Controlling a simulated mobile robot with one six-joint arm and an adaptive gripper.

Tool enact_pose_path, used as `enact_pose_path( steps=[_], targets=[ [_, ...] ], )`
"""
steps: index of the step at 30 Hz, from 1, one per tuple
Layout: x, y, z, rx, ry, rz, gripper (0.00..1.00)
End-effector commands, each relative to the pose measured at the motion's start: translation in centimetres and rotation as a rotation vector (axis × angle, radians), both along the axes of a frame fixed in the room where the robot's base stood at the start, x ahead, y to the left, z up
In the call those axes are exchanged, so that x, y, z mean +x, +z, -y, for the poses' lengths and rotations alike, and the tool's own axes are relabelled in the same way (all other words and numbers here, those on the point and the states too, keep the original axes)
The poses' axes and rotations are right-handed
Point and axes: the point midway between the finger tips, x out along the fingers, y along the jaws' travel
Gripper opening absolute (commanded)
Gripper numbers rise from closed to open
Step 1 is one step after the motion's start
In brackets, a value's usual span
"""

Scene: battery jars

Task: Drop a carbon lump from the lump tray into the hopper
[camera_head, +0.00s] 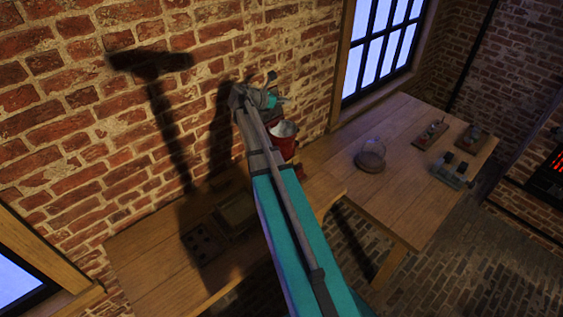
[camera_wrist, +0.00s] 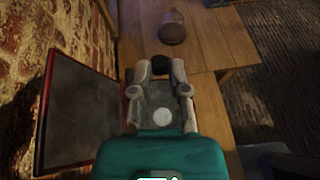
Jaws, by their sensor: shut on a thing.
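My gripper (camera_wrist: 160,72) is shut on a dark, roundish carbon lump (camera_wrist: 160,64), held between the fingertips in the wrist view. The red hopper (camera_head: 285,146) stands by the brick wall in the head view, partly behind my arm. A dark tray with several dark spots (camera_head: 203,243), perhaps the lump tray, lies on the near bench, in shadow.
A second shallow tray (camera_head: 238,213) lies beside it. The wooden table (camera_head: 410,150) at the right holds a glass dome (camera_head: 371,155), also at the top of the wrist view (camera_wrist: 172,28), and several small boards with jars (camera_head: 453,172). The brick wall is close at the left.

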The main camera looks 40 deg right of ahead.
Motion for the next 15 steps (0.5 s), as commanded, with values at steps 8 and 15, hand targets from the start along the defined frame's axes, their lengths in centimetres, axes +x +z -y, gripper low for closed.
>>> enact_pose_path(
  steps=[8,15],
  targets=[
    [-0.11,0.00,0.16,0.000,-0.002,0.000,0.03],
    [-0.17,-0.22,0.27,0.000,-0.004,0.000,0.03]
  ],
)
